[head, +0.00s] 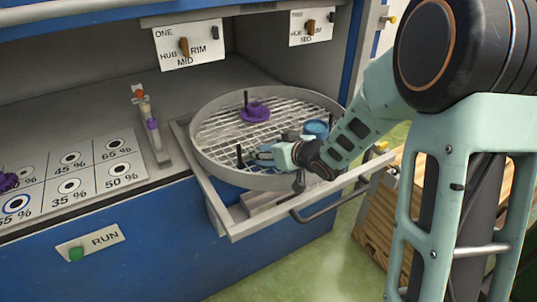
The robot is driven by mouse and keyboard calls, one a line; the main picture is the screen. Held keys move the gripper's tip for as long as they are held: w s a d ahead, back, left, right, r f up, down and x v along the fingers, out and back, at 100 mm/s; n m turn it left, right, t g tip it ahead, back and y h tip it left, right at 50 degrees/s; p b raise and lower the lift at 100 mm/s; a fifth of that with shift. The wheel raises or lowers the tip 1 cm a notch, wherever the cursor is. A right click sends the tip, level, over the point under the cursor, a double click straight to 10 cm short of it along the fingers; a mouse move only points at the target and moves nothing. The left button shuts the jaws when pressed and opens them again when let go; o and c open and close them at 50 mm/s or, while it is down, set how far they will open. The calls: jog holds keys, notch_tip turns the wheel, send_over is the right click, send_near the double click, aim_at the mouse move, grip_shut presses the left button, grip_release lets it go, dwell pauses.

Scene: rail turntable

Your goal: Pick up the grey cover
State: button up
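My gripper (264,153) reaches in from the right, low over the front part of a round mesh turntable (205,165) with a grey rim. Its fingertips point left, towards a short black peg (240,157). The fingers are small and partly hidden by the wrist, so I cannot tell whether they are open, or whether they touch or hold anything. I cannot clearly make out a grey cover. A purple piece (254,112) sits around another black peg on the far side of the mesh. A blue round piece (316,128) lies behind my wrist, partly hidden.
The turntable stands on a pulled-out grey tray (227,217) with a front handle (325,214). At left are a panel of percentage marks (70,185), an upright lever (151,125) and a RUN button (76,254). Two dial signs (188,43) hang above. A wooden pallet (378,228) stands right.

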jog(key=c, duration=1.2)
jog(key=shift+r, duration=0.1)
jog(key=shift+c, duration=1.3)
jog(key=shift+a+r, duration=0.1)
jog(key=shift+r, duration=0.1)
